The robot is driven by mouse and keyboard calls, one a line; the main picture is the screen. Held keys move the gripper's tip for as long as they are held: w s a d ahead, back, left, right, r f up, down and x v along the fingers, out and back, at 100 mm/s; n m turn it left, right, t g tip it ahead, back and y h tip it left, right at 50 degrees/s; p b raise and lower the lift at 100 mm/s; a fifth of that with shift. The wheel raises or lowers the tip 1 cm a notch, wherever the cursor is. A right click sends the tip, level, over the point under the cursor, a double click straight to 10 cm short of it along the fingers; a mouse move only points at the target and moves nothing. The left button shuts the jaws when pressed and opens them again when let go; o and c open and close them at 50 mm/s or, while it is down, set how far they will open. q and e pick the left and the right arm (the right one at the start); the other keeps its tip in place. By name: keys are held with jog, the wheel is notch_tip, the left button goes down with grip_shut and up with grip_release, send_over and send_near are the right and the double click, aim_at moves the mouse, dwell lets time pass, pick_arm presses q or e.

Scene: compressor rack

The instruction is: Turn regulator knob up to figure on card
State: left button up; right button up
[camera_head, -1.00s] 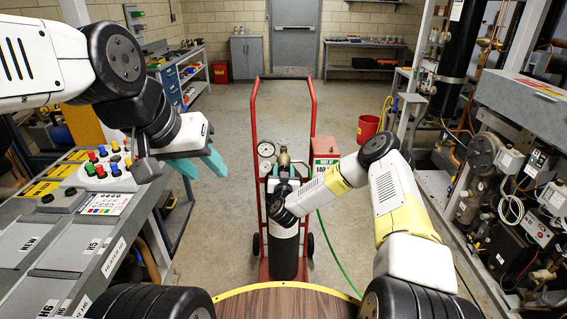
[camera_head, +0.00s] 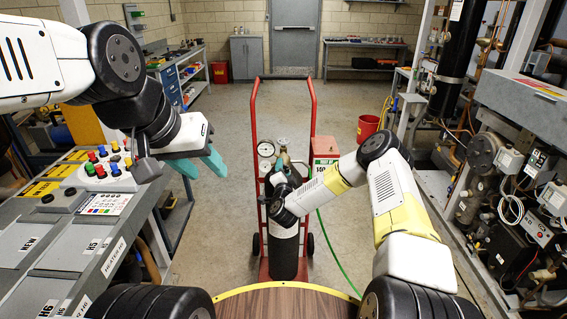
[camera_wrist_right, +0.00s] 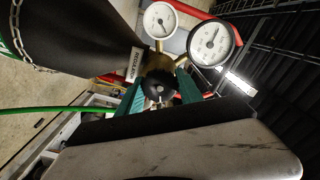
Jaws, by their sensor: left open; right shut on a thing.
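The regulator's black knob (camera_wrist_right: 158,89) sits on a brass body (camera_wrist_right: 158,65) in the right wrist view. My right gripper (camera_wrist_right: 159,90) is shut on the knob, with a teal finger on either side. In the head view my own wrist mostly hides that gripper and the knob. Two round gauges (camera_wrist_right: 212,42) stand beyond the knob; their readings are too small to tell. One gauge (camera_head: 266,149) also shows in the head view. A card (camera_head: 325,162) with green lettering area is partly hidden behind my right arm. My left gripper (camera_head: 202,164) is open and empty.
The black cylinder (camera_head: 284,245) stands on a red hand truck (camera_head: 255,130). A green hose (camera_head: 333,240) runs down to the floor. A button panel (camera_head: 103,170) lies below my left arm. Compressor machinery (camera_head: 500,180) stands at the right. The floor behind the cart is clear.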

jog(key=m, duration=0.3)
jog(key=shift+f+m, duration=0.1)
jog(key=shift+m, duration=2.2)
jog(key=o, duration=1.4)
jog(key=s, duration=0.8)
jog(key=shift+w, duration=0.1)
